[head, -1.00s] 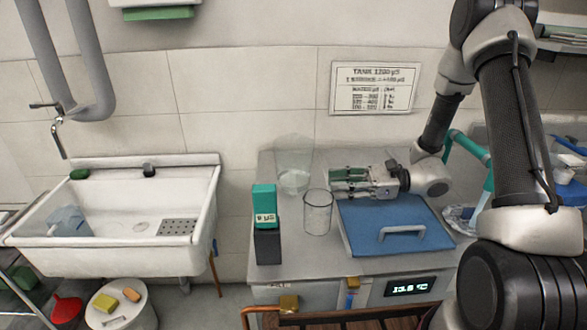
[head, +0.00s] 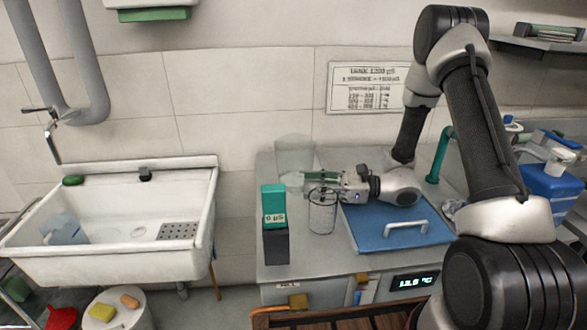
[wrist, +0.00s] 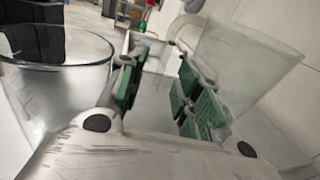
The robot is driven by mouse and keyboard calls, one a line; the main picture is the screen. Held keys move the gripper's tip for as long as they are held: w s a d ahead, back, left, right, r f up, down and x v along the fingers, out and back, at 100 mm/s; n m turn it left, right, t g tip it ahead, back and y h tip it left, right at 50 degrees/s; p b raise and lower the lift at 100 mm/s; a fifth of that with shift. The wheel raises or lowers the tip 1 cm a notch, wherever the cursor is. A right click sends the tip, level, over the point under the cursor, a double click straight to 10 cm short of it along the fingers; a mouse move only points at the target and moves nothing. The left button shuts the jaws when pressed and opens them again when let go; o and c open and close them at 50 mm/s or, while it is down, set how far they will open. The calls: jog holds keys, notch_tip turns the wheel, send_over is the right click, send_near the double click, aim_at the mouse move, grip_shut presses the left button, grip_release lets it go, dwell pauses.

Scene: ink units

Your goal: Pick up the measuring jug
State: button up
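The measuring jug appears to be the wide, clear tapered vessel (head: 293,160) at the back of the counter; it also fills the right of the wrist view (wrist: 250,70). A pale curved part beside its rim may be its handle. My gripper (head: 309,184) points left at the jug, low over the counter. In the wrist view my gripper (wrist: 160,88) is open, its green-padded fingers apart with nothing clearly between them. The right finger overlaps the jug in the picture; I cannot tell if they touch. The fingers partly cover the jug's lower part in the head view.
A clear glass beaker (head: 322,218) stands just in front of my fingers, at the left in the wrist view (wrist: 55,85). A dark and teal box (head: 274,222) stands at the counter's left front. A blue lid (head: 385,237) lies under my wrist. A sink (head: 120,255) is left.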

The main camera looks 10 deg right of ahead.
aim_at(296, 193)
jog(key=a, duration=0.2)
jog(key=w+a, duration=0.1)
jog(key=a, duration=0.1)
jog(key=shift+a, duration=0.4)
jog(key=shift+c, duration=0.2)
grip_shut()
